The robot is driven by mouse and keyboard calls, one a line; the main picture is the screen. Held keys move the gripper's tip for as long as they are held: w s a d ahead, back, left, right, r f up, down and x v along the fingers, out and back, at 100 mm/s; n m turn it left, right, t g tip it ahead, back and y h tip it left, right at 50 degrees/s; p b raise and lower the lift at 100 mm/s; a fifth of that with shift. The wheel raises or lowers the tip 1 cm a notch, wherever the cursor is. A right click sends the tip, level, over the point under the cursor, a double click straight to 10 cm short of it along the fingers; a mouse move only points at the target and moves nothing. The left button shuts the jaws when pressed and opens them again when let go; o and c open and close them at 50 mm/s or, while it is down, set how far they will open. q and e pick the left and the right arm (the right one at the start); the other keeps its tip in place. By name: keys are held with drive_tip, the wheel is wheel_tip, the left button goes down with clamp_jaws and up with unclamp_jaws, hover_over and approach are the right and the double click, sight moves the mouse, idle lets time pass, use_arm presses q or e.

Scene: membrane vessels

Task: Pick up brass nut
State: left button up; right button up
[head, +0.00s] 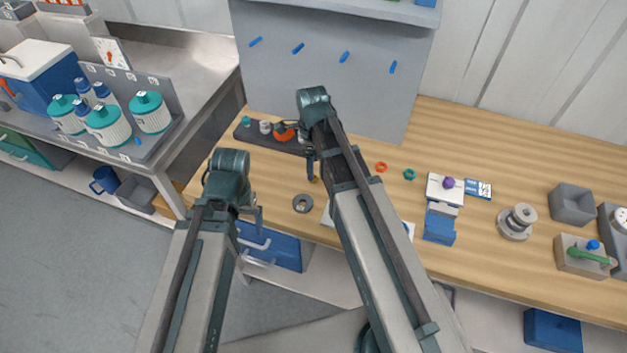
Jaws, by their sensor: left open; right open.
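A tiny brass-coloured piece (316,180) shows on the wooden bench just left of my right forearm; it may be the brass nut, but it is too small and too covered to be sure. My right gripper (311,163) points down close above it, partly hidden by its own arm, open and apparently empty. My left gripper (257,215) is open and empty near the bench's front edge, to the left and nearer than the brass piece.
A dark grey ring (303,203) lies between the grippers. A dark tray (255,136) with small parts stands at the back left. Orange (380,167) and green (409,174) rings, a blue holder (440,224) and a flanged grey fitting (515,222) lie to the right.

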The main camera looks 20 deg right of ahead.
wheel_tip(320, 180, down, 5)
drive_tip(key=b, duration=0.4)
drive_tip(key=shift+d+r, duration=0.15)
drive_tip(key=shift+r, duration=0.1)
drive_tip(key=shift+c, duration=0.3)
clamp_jaws()
